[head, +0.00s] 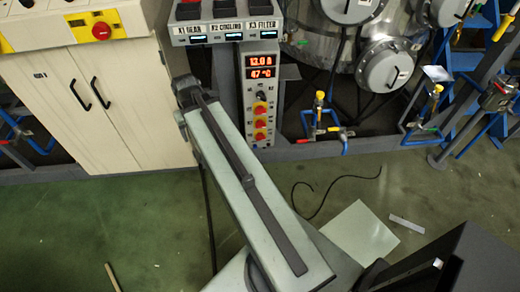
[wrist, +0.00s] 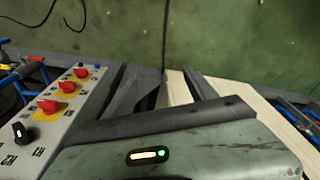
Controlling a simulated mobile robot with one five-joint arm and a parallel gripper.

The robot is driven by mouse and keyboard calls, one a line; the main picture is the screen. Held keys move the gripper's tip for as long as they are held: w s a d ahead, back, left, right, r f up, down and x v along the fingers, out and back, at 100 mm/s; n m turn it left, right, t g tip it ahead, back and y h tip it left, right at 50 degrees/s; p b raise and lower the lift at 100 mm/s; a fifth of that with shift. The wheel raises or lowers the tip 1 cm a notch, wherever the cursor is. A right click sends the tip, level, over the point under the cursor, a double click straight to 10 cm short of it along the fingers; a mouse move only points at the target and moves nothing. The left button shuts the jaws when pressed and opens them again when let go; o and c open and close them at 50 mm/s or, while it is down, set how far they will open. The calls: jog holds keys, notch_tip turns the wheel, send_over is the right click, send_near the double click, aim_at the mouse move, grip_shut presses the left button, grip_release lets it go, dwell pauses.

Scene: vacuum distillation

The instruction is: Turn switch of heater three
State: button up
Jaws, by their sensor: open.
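A grey control panel (head: 242,90) with red readouts stands upright behind my arm in the head view. It carries a black knob (head: 261,95) and a column of red switches (head: 260,122) on yellow plates. I cannot tell from the labels which switch is heater three's. In the wrist view, the panel's red switches (wrist: 47,106) and black knob (wrist: 22,133) are at the left. My gripper (wrist: 170,80) is open and empty, with its dark fingers to the right of the panel and apart from the switches. In the head view my gripper (head: 188,92) is left of the panel, partly hidden by my arm.
A cream cabinet (head: 115,110) stands left of the panel. Blue pipes with valves (head: 325,120) and a steel vessel (head: 390,66) are at the right. A black cable (head: 325,190) lies on the green floor.

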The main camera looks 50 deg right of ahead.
jog(key=s+d+f+m+t+h+b, duration=0.1)
jog(key=s+d+f+m+b, duration=0.15)
jog(key=d+f+b, duration=0.85)
jog(key=m+h+b, duration=0.2)
jog(key=m+b, duration=0.1)
send_near(261, 138)
jog(key=shift+n+t, duration=0.25)
jog(key=shift+t, duration=0.05)
jog(key=b+x, duration=0.7)
jog(key=x, duration=0.1)
jog(key=shift+s+d+f+b, duration=0.1)
jog(key=shift+f+b, duration=0.05)
jog(key=shift+b, duration=0.25)
